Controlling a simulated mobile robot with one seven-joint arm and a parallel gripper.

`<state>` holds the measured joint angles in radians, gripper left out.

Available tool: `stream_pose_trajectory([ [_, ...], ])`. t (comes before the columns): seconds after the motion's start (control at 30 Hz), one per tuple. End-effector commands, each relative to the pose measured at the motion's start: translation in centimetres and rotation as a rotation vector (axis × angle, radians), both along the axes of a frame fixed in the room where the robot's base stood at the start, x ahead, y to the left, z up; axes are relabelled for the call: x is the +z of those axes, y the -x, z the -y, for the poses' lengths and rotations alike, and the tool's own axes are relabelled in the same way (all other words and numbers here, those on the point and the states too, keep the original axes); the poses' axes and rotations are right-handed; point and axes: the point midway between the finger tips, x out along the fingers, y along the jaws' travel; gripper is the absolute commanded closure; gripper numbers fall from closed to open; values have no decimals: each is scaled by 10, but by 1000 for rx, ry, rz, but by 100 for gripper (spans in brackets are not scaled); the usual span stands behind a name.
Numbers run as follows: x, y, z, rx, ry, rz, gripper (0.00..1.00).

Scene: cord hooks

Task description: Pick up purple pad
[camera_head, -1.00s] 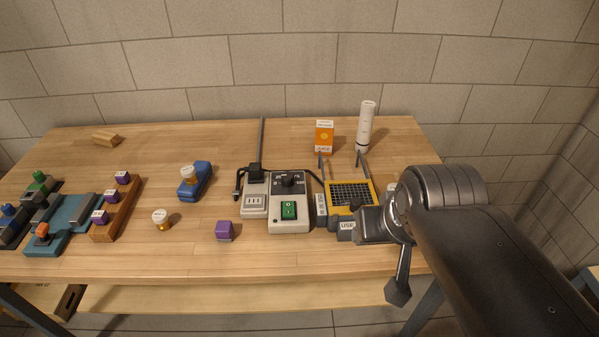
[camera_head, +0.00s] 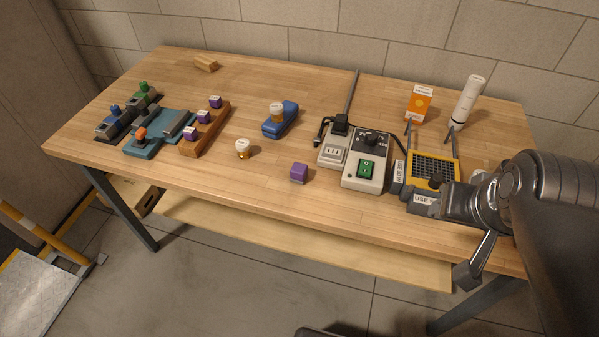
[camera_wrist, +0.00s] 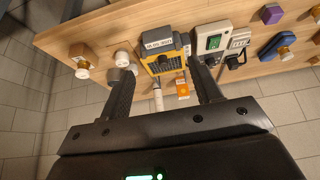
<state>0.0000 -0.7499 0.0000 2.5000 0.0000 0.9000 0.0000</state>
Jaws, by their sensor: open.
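A loose purple pad (camera_head: 299,173), shaped like a small cube, sits on the wooden table near its front edge, left of the grey power unit. It also shows in the wrist view (camera_wrist: 273,16) near the top right corner. My gripper (camera_wrist: 163,88) is open and empty, with its two dark fingers spread. It is at the right of the table, well apart from the purple pad. In the head view my arm comes in from the right, and the fingers are hard to make out there.
A white and gold knob (camera_head: 243,148) and a blue block (camera_head: 281,120) stand left of the pad. A wooden rack (camera_head: 219,126) holds purple, labelled blocks. The grey unit (camera_head: 366,160) and a yellow device (camera_head: 433,168) lie between pad and arm. Bare table surrounds the pad.

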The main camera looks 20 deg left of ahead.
Motion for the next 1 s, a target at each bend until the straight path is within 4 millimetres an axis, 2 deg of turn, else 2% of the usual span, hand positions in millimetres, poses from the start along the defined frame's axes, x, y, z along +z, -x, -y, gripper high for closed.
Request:
stream_pose_trajectory([
  [0.4, 0, 0, 0, 0, -1, -1, 38],
  [0.53, 3, -10, -6, 4, -10, -21, 38],
  [0.77, 14, -56, -37, 10, -53, -125, 38],
  [1.0, 11, -110, -88, 9, -82, -251, 38],
])
